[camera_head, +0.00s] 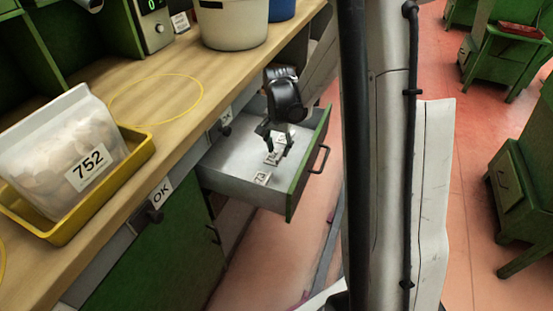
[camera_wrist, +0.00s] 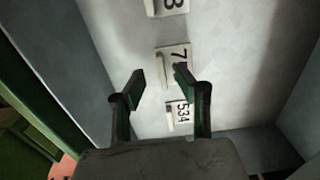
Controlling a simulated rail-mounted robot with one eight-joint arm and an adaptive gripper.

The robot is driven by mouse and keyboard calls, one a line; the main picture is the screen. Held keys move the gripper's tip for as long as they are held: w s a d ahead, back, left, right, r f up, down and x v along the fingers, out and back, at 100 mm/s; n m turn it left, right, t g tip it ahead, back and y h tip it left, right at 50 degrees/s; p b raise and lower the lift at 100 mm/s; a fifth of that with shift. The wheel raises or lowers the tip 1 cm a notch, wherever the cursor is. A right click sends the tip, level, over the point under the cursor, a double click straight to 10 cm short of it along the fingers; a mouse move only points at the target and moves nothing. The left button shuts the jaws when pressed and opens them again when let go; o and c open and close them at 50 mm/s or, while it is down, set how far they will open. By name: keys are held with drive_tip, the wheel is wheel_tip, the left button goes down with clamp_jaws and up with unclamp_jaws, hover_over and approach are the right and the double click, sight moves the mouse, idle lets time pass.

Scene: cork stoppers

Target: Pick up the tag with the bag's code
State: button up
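The bag (camera_head: 70,150) of corks is clear and carries a white label reading 752. My gripper (camera_head: 276,146) points down into the open drawer (camera_head: 225,178). In the wrist view my gripper (camera_wrist: 160,80) is open, with nothing between its fingers. The middle tag (camera_wrist: 172,54) lies just beyond the fingertips; a 7 shows and the right finger hides the rest of its code. A tag reading 534 (camera_wrist: 180,114) lies nearer, partly behind the right finger. A third tag (camera_wrist: 168,6) is cut off by the top edge. In the head view the front tag (camera_head: 262,178) lies clear of the gripper.
The bag stands in a yellow tray (camera_head: 128,172) on the wooden bench (camera_head: 175,98). A yellow ring (camera_head: 201,82) and a pale bucket (camera_head: 232,25) are also on the bench. The drawer's walls and green front (camera_head: 309,165) surround the tags closely.

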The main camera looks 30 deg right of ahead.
sight(278, 158)
wheel_tip(278, 158, down, 4)
drive_tip(key=shift+a+f+b, duration=0.1)
drive_tip(key=shift+b, duration=0.55)
drive_tip(key=shift+s, duration=0.1)
clamp_jaws()
drive_tip(key=shift+r, duration=0.2)
